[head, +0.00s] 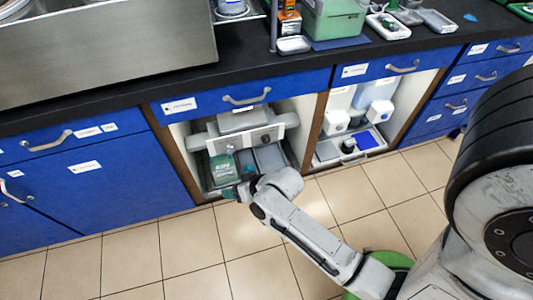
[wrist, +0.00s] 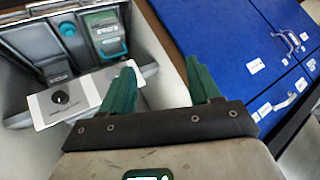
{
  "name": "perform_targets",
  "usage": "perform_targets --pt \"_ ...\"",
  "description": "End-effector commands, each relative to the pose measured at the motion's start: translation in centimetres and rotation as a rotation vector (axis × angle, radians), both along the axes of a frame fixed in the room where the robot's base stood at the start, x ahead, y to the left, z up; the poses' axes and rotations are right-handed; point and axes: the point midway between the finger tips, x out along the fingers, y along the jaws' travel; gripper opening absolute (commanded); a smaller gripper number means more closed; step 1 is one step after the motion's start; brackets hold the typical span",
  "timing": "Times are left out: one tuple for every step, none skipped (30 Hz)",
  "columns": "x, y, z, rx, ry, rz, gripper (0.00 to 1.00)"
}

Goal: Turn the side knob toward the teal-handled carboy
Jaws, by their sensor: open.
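A black knob (wrist: 60,98) sits on a pale panel (wrist: 88,95) at the left of the wrist view. In the head view the panel (head: 243,143) spans the open cabinet bay, and the dark knob (head: 266,138) shows on its right part. The carboy with a green label and teal handle (wrist: 104,32) stands in the bay; it also shows in the head view (head: 223,169). My gripper (wrist: 160,63) is open with two green fingers and nothing between them. It is at the front of the bay, apart from the knob. The fingertips are hard to see in the head view.
A teal cap (wrist: 67,30) shows beside the carboy in a grey tray. A dark counter (head: 110,85) runs above. The tiled floor (head: 190,250) in front is clear.

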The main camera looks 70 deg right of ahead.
Motion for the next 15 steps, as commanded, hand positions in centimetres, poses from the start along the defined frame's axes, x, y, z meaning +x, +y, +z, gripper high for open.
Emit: perform_targets --pt "0.8 -1.6 -3.0 0.02 -0.068 -0.072 0.65" --pt "1.3 -2.5 -3.9 0.031 -0.114 -0.115 0.65" --pt "1.8 -3.9 -4.9 0.046 -0.176 -0.175 0.65" --pt "2.1 -4.9 -5.7 0.056 -0.223 -0.221 0.65" --pt "2.3 -6.0 -6.5 0.065 -0.268 -0.266 0.65" --pt "2.4 -7.6 -7.5 0.074 -0.331 -0.328 0.65" --pt "2.4 -8.7 -8.2 0.081 -0.376 -0.376 0.65" --pt "2.2 -9.9 -9.0 0.085 -0.423 -0.425 0.65" --pt "1.9 -11.5 -9.9 0.091 -0.485 -0.489 0.65" --pt "1.6 -12.6 -10.6 0.091 -0.529 -0.537 0.65" --pt "1.1 -13.8 -11.2 0.093 -0.573 -0.584 0.65" --pt "0.5 -15.2 -12.0 0.091 -0.63 -0.643 0.65" --pt "-0.1 -16.2 -12.5 0.088 -0.669 -0.685 0.65" --pt "-0.7 -17.1 -13.0 0.085 -0.706 -0.725 0.65" --pt "-1.5 -18.2 -13.5 0.079 -0.751 -0.771 0.65"
